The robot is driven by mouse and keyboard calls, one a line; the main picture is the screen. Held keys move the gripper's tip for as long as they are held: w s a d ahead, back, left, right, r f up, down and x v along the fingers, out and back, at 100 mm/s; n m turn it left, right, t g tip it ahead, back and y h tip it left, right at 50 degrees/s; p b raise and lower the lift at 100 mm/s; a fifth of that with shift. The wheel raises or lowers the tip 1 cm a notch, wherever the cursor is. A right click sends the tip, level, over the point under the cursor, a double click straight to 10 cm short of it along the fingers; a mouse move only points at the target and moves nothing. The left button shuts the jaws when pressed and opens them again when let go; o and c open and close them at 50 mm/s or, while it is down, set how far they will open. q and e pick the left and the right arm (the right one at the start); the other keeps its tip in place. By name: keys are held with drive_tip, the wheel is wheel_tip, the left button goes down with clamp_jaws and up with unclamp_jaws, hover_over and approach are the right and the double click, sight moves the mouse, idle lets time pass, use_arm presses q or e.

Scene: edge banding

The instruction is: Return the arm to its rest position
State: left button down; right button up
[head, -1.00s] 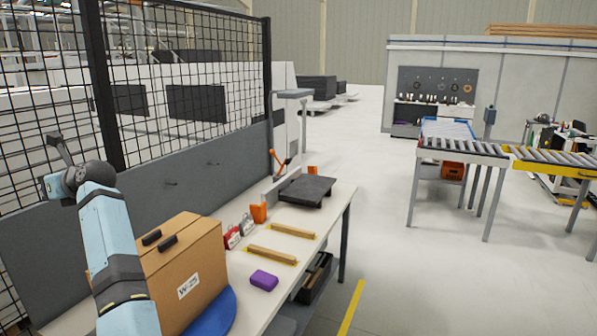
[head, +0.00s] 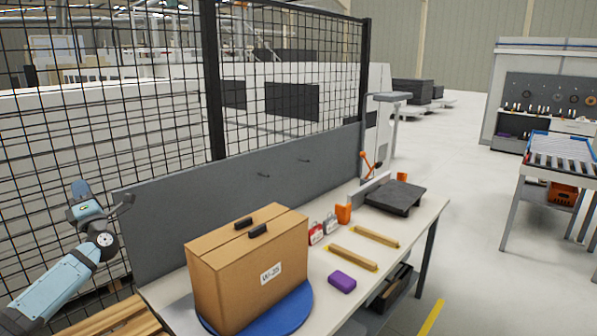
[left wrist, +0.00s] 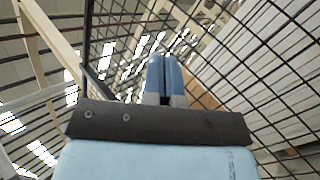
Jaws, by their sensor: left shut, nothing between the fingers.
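My left arm (head: 62,275) comes in from the lower left and is raised beside the wire fence, left of the workbench. Its small dark gripper (head: 122,203) is at the arm's upper end, apart from the cardboard box. In the left wrist view the two blue fingers of the left gripper (left wrist: 165,78) lie side by side, shut and empty, pointing toward the mesh and the roof. My right gripper is not in view.
The cardboard box (head: 235,275) stands on a blue disc (head: 290,312) on the workbench (head: 425,222). A purple block (head: 342,281) and two wooden strips lie to its right. The wire fence (head: 290,75) and a grey panel (head: 185,205) run behind. Open floor lies right of the bench.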

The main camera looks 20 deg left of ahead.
use_arm(q)
drive_tip(key=w+d+f+m+t+h, duration=0.1)
drive_tip(key=w+d+m+t+h, duration=0.2)
drive_tip(key=m+t+h, duration=0.5)
drive_tip(key=w+d+m+t+h, duration=0.15)
drive_tip(key=d+m+h, duration=0.25)
drive_tip(key=m+h, duration=0.55)
drive_tip(key=w+d+f+m+t+h, duration=0.1)
drive_tip(key=w+d+m+t+h, duration=0.3)
drive_tip(key=m, duration=0.8)
drive_tip(key=w+a+f+m+g+y, duration=0.25)
drive_tip(key=a+f+m+g, duration=0.25)
drive_tip(key=f+m+g, duration=0.4)
drive_tip(key=s+d+f+m+h, duration=0.1)
drive_tip(key=s+d+f, duration=0.2)
drive_tip(key=d+f, duration=0.5)
drive_tip(key=s+d+f+m+h, duration=0.1)
drive_tip(key=s+d+f, duration=0.2)
drive_tip(key=d+f, duration=0.55)
drive_tip(key=s+d+f+n+g+h+b, duration=0.2)
drive_tip(key=s+d+f+h, duration=0.1)
drive_tip(key=s+d+f, duration=0.8)
drive_tip(key=s+d+f+n+g+h+b, duration=0.2)
drive_tip(key=s+d+f, duration=1)
drive_tip(key=s+d, duration=0.6)
drive_tip(key=d+h+b, duration=0.1)
drive_tip(key=d, duration=0.3)
drive_tip(key=shift+s+d+b, duration=0.25)
drive_tip(key=shift+d+b, duration=0.05)
drive_tip(key=shift+d, duration=0.05)
